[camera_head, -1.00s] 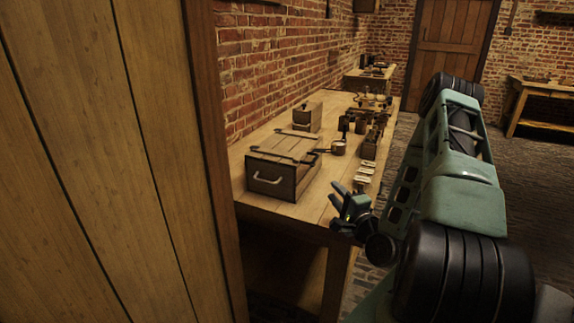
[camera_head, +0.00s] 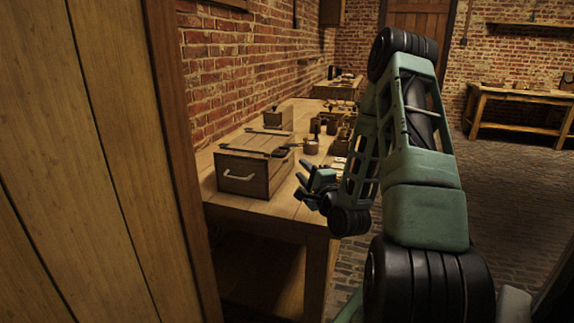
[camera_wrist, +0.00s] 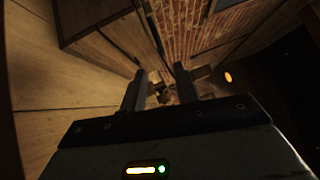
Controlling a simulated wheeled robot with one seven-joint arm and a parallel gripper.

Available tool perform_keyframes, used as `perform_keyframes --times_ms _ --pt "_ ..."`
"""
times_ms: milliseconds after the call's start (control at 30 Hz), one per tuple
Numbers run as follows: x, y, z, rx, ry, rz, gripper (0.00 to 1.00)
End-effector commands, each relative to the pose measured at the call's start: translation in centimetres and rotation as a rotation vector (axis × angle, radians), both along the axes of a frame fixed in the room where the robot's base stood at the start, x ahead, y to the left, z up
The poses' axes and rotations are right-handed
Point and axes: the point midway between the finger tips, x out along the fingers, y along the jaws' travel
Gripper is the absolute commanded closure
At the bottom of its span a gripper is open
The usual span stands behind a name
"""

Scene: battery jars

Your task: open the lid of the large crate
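The large crate (camera_head: 228,182) is a wooden box with dark edges on the near end of the workbench. A pale handle is on its front face. Its lid (camera_head: 250,142), with dark metal straps, looks shut. My gripper (camera_head: 303,181) is just right of the crate in the head view, apart from it in the picture. Its fingers are spread and nothing shows between them. In the wrist view the two fingers (camera_wrist: 158,78) also stand apart, and the dark-edged crate (camera_wrist: 92,14) shows at the upper left.
The workbench (camera_head: 285,207) runs back along a brick wall. A smaller wooden box (camera_head: 279,118) stands behind the crate. A small pot (camera_head: 311,147) and several small items are to the right. A wooden panel (camera_head: 90,160) fills the left side. Open floor (camera_head: 510,190) lies at right.

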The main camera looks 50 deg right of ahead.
Motion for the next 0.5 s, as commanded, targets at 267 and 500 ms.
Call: perform_keyframes --times_ms 267,500 --pt "5.7 -2.3 1.3 -0.002 -0.004 0.002 0.69" --pt "9.0 -3.7 1.6 -0.002 -0.002 0.003 0.69"
